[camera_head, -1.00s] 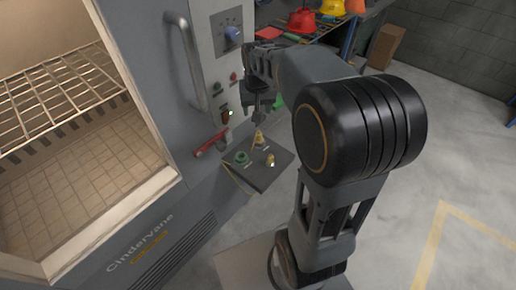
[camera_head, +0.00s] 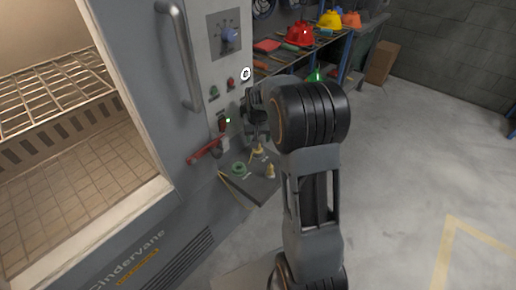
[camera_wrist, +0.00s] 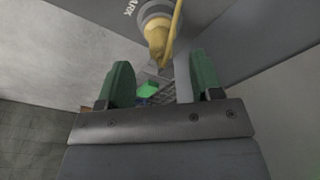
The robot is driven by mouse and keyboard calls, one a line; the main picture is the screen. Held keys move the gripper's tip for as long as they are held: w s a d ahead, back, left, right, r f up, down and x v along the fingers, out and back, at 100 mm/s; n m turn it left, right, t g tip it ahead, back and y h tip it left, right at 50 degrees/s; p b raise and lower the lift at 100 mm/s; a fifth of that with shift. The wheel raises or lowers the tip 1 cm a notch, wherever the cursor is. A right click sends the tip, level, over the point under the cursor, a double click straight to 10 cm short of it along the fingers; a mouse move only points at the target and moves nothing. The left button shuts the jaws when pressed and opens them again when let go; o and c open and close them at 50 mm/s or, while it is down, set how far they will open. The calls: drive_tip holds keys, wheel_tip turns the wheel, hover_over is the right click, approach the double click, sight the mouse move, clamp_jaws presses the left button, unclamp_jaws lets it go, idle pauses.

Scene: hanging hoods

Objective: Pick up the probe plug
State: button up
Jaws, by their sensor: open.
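Two yellow, brass-like plugs stand on a small dark shelf (camera_head: 262,190) below the control panel: a rear plug (camera_head: 257,149) and a front plug (camera_head: 269,171). I cannot read their labels in the head view, so which is the probe plug is unclear.
A green ring (camera_head: 238,169) sits on the shelf's left. A red handle (camera_head: 205,150) projects from the oven front beside it. The panel (camera_head: 226,70) with knob and buttons rises behind. A bench with helmets (camera_head: 303,33) stands at the back; the right floor is clear.

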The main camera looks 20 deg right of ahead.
drive_tip(key=shift+w+f+b, duration=0.2)
drive_tip(key=shift+f, duration=1.1)
drive_tip(key=shift+w+f+b, duration=0.15)
drive_tip(key=shift+f+b, duration=0.05)
drive_tip(key=shift+f, duration=1.1)
drive_tip(key=shift+c, duration=0.3)
drive_tip(key=c, duration=0.7)
